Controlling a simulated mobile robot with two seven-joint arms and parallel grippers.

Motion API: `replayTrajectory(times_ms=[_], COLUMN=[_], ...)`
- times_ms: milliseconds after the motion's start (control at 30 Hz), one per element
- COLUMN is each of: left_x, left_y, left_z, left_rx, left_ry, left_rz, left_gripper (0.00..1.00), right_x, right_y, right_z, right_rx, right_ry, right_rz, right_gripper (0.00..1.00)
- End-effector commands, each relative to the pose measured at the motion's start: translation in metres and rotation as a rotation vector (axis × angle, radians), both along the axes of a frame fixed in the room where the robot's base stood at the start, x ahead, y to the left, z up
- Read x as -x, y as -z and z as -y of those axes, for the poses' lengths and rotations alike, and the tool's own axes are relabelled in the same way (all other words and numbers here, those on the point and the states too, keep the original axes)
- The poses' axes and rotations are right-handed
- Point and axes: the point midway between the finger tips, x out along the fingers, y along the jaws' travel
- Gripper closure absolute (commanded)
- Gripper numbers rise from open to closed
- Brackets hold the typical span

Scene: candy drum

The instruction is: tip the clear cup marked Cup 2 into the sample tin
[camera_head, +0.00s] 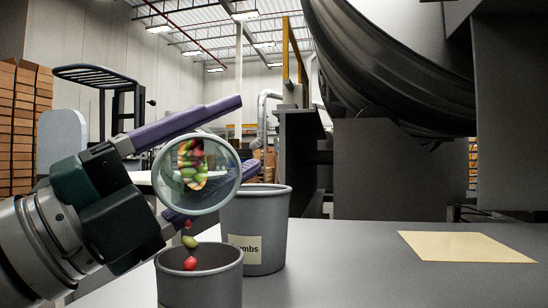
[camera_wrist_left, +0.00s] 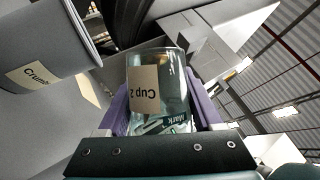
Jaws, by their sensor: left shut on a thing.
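My left gripper (camera_head: 240,138) is shut on the clear cup (camera_head: 208,201), one purple finger on each side of it. The cup is tipped over, with its round opening facing the head camera. Red, green and yellowish candies show inside it, and a few drop from its lower rim. Below is an open grey tin (camera_head: 201,288), probably the sample tin; no label on it shows. A red candy is at its mouth. In the left wrist view the cup (camera_wrist_left: 176,80) bears an upside-down "Cup 2" label. My right gripper is not in view.
A yellowish sheet (camera_head: 465,247) lies on the grey table at right. The big dark drum (camera_head: 400,60) hangs above. The table between is clear.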

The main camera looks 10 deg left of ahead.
Motion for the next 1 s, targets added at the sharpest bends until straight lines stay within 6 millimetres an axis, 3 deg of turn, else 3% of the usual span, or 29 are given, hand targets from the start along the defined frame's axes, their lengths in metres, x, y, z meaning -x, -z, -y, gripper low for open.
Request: replayTrajectory(times_ms=[500, 700, 1000], left_x=[-0.001, -0.007, -0.018], left_y=[-0.003, -0.016, -0.019], left_z=[0.0, -0.004, -0.011], left_rx=[0.009, 0.113, 0.286], left_ry=[0.0, 0.001, 0.003], left_rz=[-0.013, -0.176, -0.45], left_gripper=[0.92, 0.92, 0.92], right_x=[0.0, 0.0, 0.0], right_y=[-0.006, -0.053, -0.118], right_z=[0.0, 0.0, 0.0], right_rx=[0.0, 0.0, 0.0], right_ry=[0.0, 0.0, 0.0], right_rz=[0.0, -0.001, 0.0], right_gripper=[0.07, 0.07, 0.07])
